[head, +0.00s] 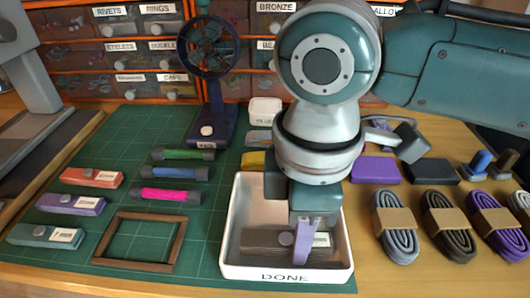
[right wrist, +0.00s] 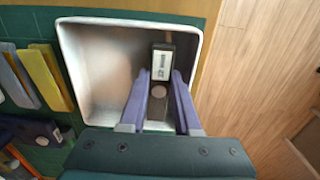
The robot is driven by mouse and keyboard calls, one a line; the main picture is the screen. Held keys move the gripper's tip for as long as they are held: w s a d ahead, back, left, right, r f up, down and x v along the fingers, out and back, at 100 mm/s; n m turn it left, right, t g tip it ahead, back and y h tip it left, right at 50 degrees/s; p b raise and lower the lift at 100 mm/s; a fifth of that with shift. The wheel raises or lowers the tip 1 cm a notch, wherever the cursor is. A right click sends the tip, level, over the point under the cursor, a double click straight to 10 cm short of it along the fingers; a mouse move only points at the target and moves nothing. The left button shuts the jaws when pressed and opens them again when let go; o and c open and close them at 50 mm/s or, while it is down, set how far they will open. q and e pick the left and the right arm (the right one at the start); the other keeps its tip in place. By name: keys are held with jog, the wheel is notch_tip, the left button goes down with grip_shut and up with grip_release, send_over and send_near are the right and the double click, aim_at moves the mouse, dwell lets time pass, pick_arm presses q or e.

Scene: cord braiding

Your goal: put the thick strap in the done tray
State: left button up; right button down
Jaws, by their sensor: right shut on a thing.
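The thick strap (head: 268,241) is a dark grey-brown folded bundle with a round stud and a pale label. It lies low inside the white done tray (head: 228,262), near the front wall marked DONE. My right gripper (head: 307,243) reaches down into the tray from above, its purple fingers around the strap. In the right wrist view the strap (right wrist: 159,88) runs between the two fingers of the gripper (right wrist: 156,92), shut on it. Whether the strap touches the tray floor is hard to tell. My left gripper is not in view.
Red, purple and teal labelled bundles (head: 70,203) lie left on the green mat (head: 120,135), near an empty brown frame (head: 98,254). Several coloured rolls (head: 175,173) lie left of the tray. Coiled cords (head: 445,225) lie right. A dark fan-like stand (head: 216,120) rises behind.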

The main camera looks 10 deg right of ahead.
jog(key=shift+f, duration=0.35)
jog(key=c, duration=0.9)
grip_release()
jog(key=shift+f, duration=0.1)
notch_tip(320, 180, up, 12)
jog(key=p, duration=0.4)
jog(key=s+a+f+m+t+y, duration=0.2)
jog(key=s+a+f+m+y, duration=0.15)
jog(key=s+a, duration=0.2)
jog(key=s+d+f+m+h, duration=0.1)
jog(key=s+d+m, duration=0.3)
jog(key=d, duration=0.3)
jog(key=s+d+f+m+t+h, duration=0.1)
jog(key=s+d+m+h, duration=0.1)
jog(key=s+d+m, duration=0.2)
jog(key=d+m, duration=0.1)
jog(key=d, duration=0.2)
jog(key=shift+d+t, duration=0.25)
jog(key=shift+t, duration=0.05)
